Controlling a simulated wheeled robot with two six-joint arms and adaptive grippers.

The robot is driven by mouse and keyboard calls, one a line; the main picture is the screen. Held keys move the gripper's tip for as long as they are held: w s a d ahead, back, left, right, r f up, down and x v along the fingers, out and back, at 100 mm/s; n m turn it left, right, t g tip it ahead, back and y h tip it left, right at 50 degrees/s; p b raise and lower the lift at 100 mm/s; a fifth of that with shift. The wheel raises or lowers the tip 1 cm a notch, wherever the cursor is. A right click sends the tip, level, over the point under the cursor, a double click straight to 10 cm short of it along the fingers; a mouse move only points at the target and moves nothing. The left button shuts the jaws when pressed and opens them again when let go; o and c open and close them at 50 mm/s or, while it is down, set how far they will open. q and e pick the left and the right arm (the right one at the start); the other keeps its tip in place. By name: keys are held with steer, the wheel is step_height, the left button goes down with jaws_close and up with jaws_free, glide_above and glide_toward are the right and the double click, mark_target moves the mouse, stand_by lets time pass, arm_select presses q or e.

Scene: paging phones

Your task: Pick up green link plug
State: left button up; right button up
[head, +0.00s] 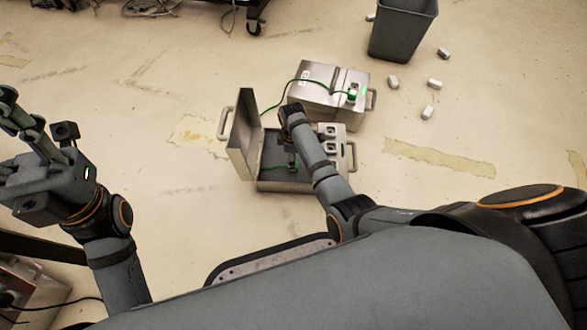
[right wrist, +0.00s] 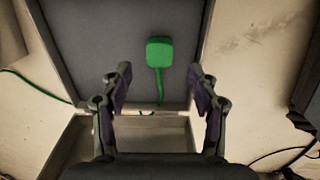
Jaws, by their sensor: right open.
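The green link plug (right wrist: 159,52) is a bright green square block with a green cord hanging down from it. In the right wrist view it shows against a grey panel of the open metal case (right wrist: 63,155), ahead of my right gripper (right wrist: 160,85). That gripper is open and empty, its fingers on either side below the plug and not touching it. In the head view my right gripper (head: 292,150) reaches down over the open case (head: 243,145), with some green showing near it. My left gripper (head: 22,118) is raised at the far left, clear of the cases.
A second, closed metal case (head: 318,78) stands behind, with a green plug (head: 353,92) on top and a green cable running toward the open case. A dark bin (head: 402,30) and several small white blocks (head: 434,83) are at the upper right. Floor left of the cases is clear.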

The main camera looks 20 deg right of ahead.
step_height(320, 180, down, 5)
steer(key=b, duration=0.4)
steer(key=shift+d, duration=0.15)
steer(key=shift+r, duration=0.15)
steer(key=c, duration=1.3)
steer(key=shift+o, duration=0.2)
